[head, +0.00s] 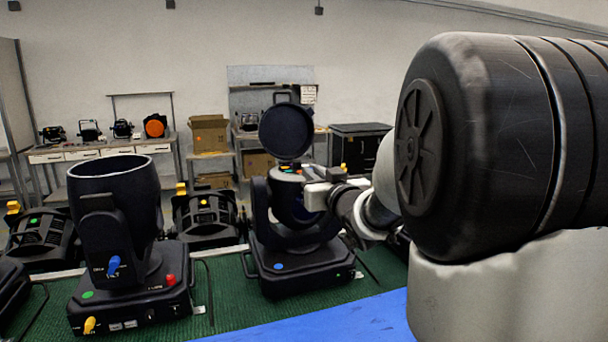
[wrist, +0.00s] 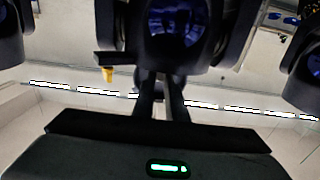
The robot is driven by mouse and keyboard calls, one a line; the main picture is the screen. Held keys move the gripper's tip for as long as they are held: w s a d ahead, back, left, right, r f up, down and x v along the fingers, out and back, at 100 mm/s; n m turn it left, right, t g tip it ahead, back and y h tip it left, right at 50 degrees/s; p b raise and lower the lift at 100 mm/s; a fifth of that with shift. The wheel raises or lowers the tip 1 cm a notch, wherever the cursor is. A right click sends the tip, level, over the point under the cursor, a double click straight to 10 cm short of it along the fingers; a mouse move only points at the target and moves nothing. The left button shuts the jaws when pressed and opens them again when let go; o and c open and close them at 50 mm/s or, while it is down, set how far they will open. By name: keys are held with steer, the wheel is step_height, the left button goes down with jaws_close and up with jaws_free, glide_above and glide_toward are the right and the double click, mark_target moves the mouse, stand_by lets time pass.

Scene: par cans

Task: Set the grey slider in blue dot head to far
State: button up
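The blue dot head is a black moving-head lamp (head: 290,232) in the middle of the head view, with a blue dot (head: 278,266) on its base. Its round black lid (head: 286,132) stands raised above the barrel. My gripper (head: 308,192) is at the barrel's upper right side, and its white and grey body overlaps the lamp there. I cannot tell whether it touches. The wrist view shows two dark fingers (wrist: 164,100) close together, their tips running up against dark lamp parts. What lies between the tips is hidden. I cannot make out the grey slider.
A second lamp (head: 118,210) with a green dot, a blue lever and red and yellow knobs stands to the left, open at the top. More lamps stand behind. A blue surface (head: 360,320) lies in front. Benches and boxes line the back wall.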

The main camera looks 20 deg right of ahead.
jaws_close()
steer(key=shift+d+r, duration=0.1)
steer(key=shift+d, duration=1.1)
steer(key=o, duration=0.6)
jaws_free()
steer(key=shift+d, duration=0.1)
